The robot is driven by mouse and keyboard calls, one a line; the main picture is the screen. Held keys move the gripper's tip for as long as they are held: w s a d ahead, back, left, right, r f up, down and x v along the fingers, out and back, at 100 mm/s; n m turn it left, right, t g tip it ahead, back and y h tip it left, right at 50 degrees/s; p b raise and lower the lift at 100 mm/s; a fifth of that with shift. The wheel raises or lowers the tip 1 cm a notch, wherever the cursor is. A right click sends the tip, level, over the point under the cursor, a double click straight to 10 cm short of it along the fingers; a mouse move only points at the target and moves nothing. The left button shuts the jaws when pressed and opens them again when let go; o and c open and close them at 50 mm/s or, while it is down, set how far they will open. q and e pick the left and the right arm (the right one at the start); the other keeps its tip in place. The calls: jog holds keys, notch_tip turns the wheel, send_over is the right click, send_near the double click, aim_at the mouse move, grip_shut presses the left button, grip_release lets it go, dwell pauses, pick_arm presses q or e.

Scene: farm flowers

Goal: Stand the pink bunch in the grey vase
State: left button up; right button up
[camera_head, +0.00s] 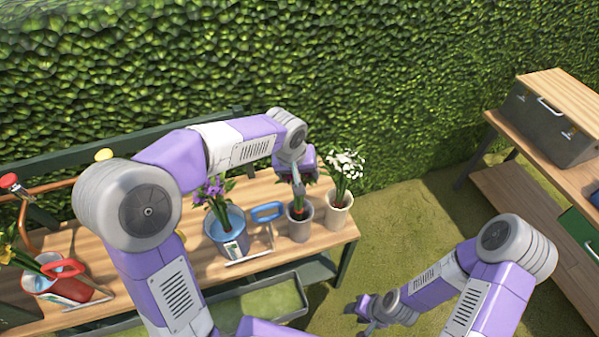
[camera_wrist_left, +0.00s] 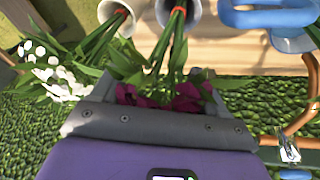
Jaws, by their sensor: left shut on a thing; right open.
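The pink bunch (camera_wrist_left: 160,97) has magenta blooms, green leaves and stems with a red tie. My left gripper (camera_head: 299,180) is shut on it near the blooms, with the stems pointing down. The grey vase (camera_head: 300,231) stands on the wooden bench. In the head view the stems reach its mouth, with the red tie about at the rim. In the left wrist view the stems overlap the opening of the grey vase (camera_wrist_left: 181,17); their lower ends are hidden. My right gripper (camera_head: 369,314) is open and empty, low in front of the bench's right end.
A pale pot (camera_head: 339,218) with white flowers stands close right of the grey vase. A red container (camera_head: 62,285) is at far left. A hedge (camera_head: 400,70) rises behind the bench (camera_head: 190,262).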

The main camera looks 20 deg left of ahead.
pick_arm(q)
jog(key=o, duration=1.6)
jog(key=shift+o, duration=0.2)
jog(key=p+v, duration=0.2)
jog(key=v, duration=0.5)
jog(key=shift+s+r, duration=0.15)
jog(key=shift+r, duration=0.2)
jog(key=shift+f, duration=0.1)
